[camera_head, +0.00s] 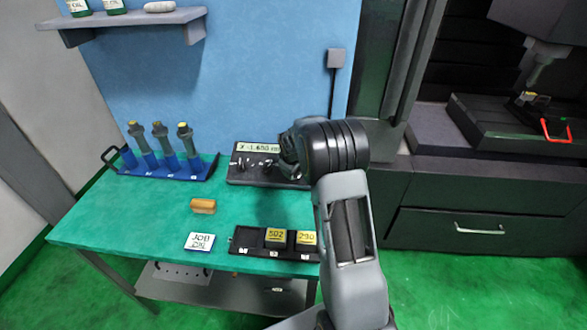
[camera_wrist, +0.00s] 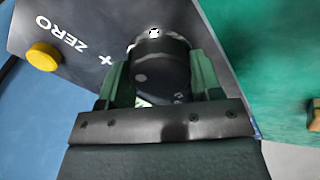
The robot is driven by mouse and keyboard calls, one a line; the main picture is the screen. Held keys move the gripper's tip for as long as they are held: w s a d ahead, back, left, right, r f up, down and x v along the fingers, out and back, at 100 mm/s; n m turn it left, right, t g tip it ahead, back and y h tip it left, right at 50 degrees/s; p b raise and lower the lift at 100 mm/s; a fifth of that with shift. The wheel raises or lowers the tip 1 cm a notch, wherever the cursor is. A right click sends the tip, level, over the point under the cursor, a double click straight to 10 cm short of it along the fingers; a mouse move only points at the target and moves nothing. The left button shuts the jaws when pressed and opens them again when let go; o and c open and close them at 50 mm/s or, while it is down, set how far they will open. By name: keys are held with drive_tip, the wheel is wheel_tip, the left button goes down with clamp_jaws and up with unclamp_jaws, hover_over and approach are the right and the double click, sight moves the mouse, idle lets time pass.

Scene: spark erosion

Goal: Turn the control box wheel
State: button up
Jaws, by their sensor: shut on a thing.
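In the head view my gripper (camera_head: 290,160) is at the box's right end, and my wrist hides the wheel.
A blue rack (camera_head: 170,172) with several tool holders stands at the table's left. A wooden-looking block (camera_head: 203,206), a white job card (camera_head: 200,242) and a black tray (camera_head: 245,243) with yellow-topped blocks lie in front. The machine (camera_head: 480,190) is at right.

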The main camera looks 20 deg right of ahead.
drive_tip(key=o, duration=0.9)
drive_tip(key=b+v, duration=0.1)
drive_tip(key=v, duration=1.3)
drive_tip(key=shift+b, duration=0.35)
